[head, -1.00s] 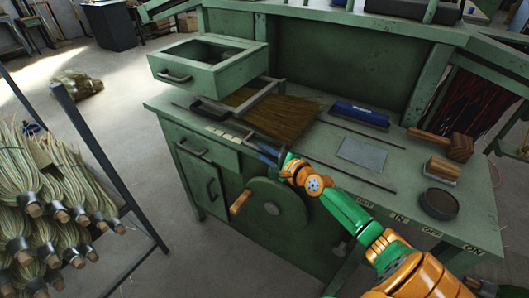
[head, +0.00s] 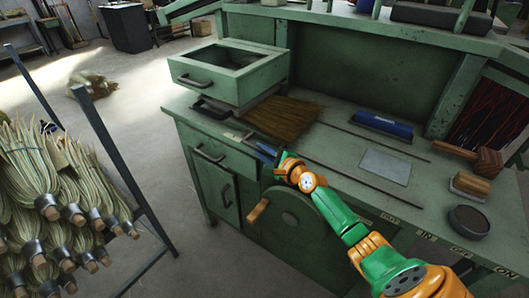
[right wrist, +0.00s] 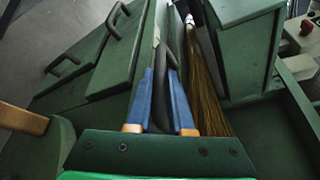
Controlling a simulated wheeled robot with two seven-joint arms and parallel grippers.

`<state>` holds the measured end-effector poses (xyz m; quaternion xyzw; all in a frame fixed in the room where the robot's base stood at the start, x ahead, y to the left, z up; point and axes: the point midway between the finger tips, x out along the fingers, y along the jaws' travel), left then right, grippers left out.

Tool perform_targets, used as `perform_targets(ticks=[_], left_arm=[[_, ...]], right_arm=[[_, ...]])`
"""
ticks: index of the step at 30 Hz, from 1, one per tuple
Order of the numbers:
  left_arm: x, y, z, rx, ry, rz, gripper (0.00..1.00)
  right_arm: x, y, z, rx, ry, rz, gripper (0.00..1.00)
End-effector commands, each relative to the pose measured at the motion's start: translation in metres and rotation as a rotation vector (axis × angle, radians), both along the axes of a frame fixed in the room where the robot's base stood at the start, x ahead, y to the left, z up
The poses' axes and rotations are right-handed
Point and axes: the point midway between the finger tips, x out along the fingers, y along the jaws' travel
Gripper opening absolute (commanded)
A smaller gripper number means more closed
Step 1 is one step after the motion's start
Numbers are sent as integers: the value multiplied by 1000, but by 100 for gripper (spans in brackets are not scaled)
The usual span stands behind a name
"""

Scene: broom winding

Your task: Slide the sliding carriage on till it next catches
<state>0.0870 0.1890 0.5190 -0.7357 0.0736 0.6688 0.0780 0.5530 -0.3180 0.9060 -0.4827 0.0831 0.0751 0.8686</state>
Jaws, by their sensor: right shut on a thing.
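The sliding carriage is a grey frame (head: 262,98) with a black handle (head: 211,109), low on the bench by the raised green box and partly hidden under it. A broom head (head: 285,119) of brown bristles lies at it; the bristles also show in the right wrist view (right wrist: 208,85). My right gripper (head: 263,148) is at the bench's front edge, in front of the bristles. In the right wrist view its blue fingers (right wrist: 160,85) are closed on a dark grip that seems to belong to the carriage; the join is not clear. My left gripper is out of view.
The open green box (head: 230,78) stands over the bench's left end. A crank wheel (head: 292,218) with a wooden handle is below my right gripper. A blue block (head: 383,125), a grey plate (head: 386,166) and a mallet (head: 478,157) lie to the right. A broom rack (head: 125,170) stands left.

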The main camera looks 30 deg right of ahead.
Motion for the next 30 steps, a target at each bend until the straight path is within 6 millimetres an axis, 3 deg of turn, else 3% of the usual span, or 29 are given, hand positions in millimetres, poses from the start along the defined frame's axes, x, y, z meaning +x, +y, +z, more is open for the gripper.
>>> perform_targets(ticks=[3,4,7,17,22,30], left_arm=[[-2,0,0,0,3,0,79],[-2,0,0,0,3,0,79],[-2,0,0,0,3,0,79],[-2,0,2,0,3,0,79],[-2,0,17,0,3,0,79],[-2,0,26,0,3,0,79]], right_arm=[[0,1,0,1,0,1,0],[0,1,0,1,0,1,22],[0,0,0,1,-1,0,50],[-2,0,1,1,0,0,50],[-25,-1,9,0,3,2,50],[-63,-3,15,2,1,0,50]])
